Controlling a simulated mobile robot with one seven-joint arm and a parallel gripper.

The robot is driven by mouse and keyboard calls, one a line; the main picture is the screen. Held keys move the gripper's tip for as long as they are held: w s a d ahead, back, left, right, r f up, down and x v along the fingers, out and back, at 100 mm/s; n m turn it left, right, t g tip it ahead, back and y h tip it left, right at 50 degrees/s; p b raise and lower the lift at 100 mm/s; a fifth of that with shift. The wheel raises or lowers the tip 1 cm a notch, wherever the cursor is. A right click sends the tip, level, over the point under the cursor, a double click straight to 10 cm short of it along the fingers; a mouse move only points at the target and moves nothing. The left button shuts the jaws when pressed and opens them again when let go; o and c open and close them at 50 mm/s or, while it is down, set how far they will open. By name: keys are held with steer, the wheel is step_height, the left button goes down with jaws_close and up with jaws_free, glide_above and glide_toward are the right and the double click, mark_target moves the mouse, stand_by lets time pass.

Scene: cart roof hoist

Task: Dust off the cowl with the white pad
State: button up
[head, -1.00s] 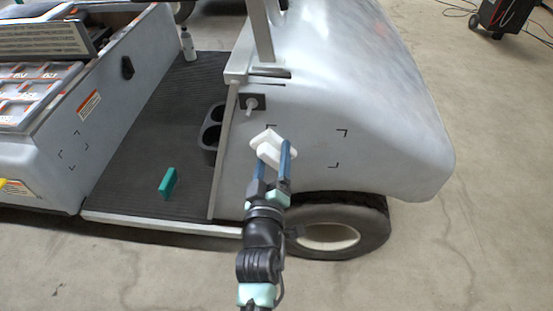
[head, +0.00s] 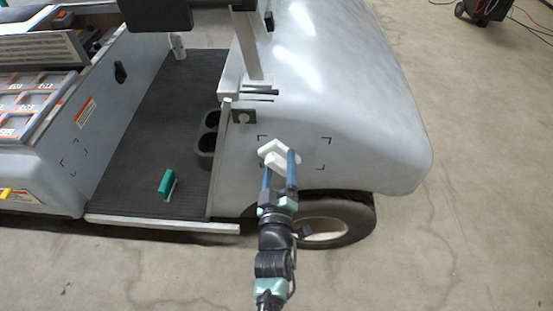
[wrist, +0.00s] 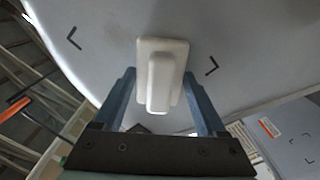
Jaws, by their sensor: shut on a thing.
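The grey cowl (head: 350,110) is the cart's rounded front body, with dusty-looking streaks. Black corner marks frame a patch on its side, in both views. My gripper (head: 280,168) is shut on the white pad (head: 277,153) by its raised grip, at the left part of the marked patch. In the wrist view, the pad (wrist: 178,46) lies between the two blue fingers, its flat plate facing the cowl (wrist: 240,30), with a corner mark on either side. The plate is against the cowl or very close to it; I cannot tell which.
A green block (head: 167,185) stands on the dark ribbed footwell floor (head: 150,130). A cup holder (head: 208,138) and a small switch panel (head: 243,117) are left of the pad. The front wheel (head: 340,217) is below. Open concrete floor (head: 450,240) lies right.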

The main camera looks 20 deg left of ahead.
mark_target(301, 152)
steer(key=shift+w+d+r+p, duration=0.2)
steer(key=shift+d+p, duration=0.25)
steer(key=shift+p, duration=0.3)
steer(key=shift+w+d+r+p, duration=0.15)
steer(key=shift+d+p, duration=0.3)
steer(key=shift+p, duration=0.3)
steer(key=shift+w+d+f+p, duration=0.3)
steer(key=shift+d+p, duration=0.15)
steer(key=shift+d, duration=0.15)
steer(key=shift+w+d+r+p, duration=0.15)
steer(key=shift+d+p, duration=0.55)
steer(key=shift+d, duration=0.1)
steer(key=shift+w+d, duration=0.15)
steer(key=shift+d, duration=0.6)
